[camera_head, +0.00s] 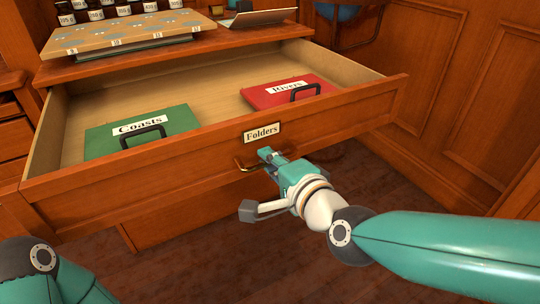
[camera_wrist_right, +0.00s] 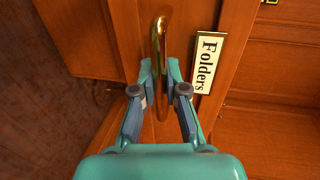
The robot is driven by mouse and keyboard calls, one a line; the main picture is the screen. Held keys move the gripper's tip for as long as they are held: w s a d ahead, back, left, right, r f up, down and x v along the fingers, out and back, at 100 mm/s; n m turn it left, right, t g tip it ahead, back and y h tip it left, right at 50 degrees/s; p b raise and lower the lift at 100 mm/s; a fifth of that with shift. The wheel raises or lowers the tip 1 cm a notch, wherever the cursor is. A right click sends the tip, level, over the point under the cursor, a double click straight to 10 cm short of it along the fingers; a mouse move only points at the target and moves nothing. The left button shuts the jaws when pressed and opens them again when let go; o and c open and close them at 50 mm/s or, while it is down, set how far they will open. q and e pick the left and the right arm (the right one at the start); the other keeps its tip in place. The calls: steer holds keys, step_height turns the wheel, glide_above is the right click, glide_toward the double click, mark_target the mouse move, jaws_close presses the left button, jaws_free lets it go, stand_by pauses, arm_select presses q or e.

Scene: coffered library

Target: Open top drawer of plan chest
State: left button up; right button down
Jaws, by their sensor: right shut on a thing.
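The plan chest's top drawer (camera_head: 205,150) is pulled well out in the head view and carries a label reading "Folders" (camera_head: 262,132). The label also shows in the right wrist view (camera_wrist_right: 207,62). A brass handle (camera_head: 245,166) sits on the drawer front below the label. My right gripper (camera_head: 268,155) is at the handle, and in the right wrist view its fingers (camera_wrist_right: 164,75) are shut around the brass handle bar (camera_wrist_right: 159,40). My left gripper is out of view; only part of my left arm shows at the lower left.
Inside the drawer lie a green "Coasts" folder (camera_head: 170,121) and a red "Rivers" folder (camera_head: 270,95), each with a black handle. On the chest top (camera_head: 240,38) are a patterned board (camera_head: 120,33), several labelled jars and a tablet-like item (camera_head: 258,17). Wood panelling (camera_head: 460,90) stands at right.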

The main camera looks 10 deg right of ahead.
steer(key=shift+s+f, duration=0.2)
steer(key=shift+f, duration=0.05)
steer(key=c, duration=1.2)
jaws_free()
steer(key=shift+r, duration=0.1)
steer(key=shift+r, duration=0.1)
steer(key=v, duration=1.2)
steer(key=shift+d, duration=0.1)
